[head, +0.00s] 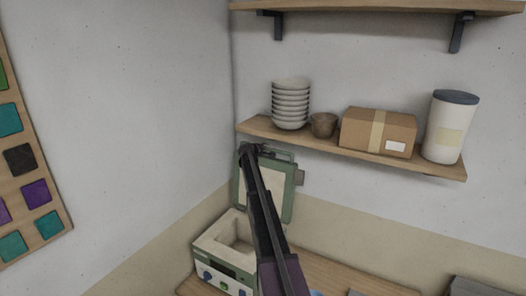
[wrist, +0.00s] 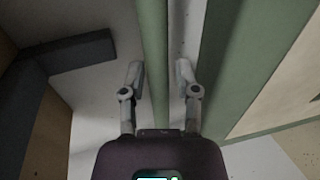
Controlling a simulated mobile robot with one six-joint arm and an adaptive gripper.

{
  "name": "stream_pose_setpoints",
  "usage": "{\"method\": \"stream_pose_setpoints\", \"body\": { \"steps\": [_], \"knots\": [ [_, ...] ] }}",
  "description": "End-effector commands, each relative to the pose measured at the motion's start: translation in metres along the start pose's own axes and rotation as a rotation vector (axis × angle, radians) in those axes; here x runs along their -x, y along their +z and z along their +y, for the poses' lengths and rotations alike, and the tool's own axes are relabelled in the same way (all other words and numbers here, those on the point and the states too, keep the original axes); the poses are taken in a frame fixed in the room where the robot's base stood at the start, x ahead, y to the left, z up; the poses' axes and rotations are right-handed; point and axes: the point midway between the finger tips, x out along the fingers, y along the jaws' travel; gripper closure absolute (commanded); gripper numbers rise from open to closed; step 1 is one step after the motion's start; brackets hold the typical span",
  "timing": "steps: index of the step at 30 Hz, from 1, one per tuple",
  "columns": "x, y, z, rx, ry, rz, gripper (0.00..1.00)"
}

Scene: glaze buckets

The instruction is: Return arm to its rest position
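My arm reaches up from the bottom of the head view. My gripper (head: 252,149) is at the upper left part of an upright green-framed lid with a pale panel (head: 278,190). In the wrist view my gripper (wrist: 160,80) has its two fingers apart. The fingers hold nothing firmly that I can see. My arm hides part of the lid.
A green and cream open box (head: 207,252) with small controls stands on a wooden table below the lid. Above, a wooden shelf (head: 350,154) holds stacked bowls (head: 290,100), a small brown pot (head: 323,125), a carton (head: 357,130) and a white canister (head: 446,128). The left wall carries a colour board (head: 55,200).

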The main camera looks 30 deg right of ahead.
Motion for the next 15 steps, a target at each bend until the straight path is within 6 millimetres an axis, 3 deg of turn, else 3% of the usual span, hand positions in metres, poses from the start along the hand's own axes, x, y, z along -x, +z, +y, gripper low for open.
{"method": "stream_pose_setpoints", "body": {
  "steps": [15],
  "knots": [
    [0.0007, -0.0020, -0.0001, 0.001, 0.001, 0.003, 0.38]
  ]
}}
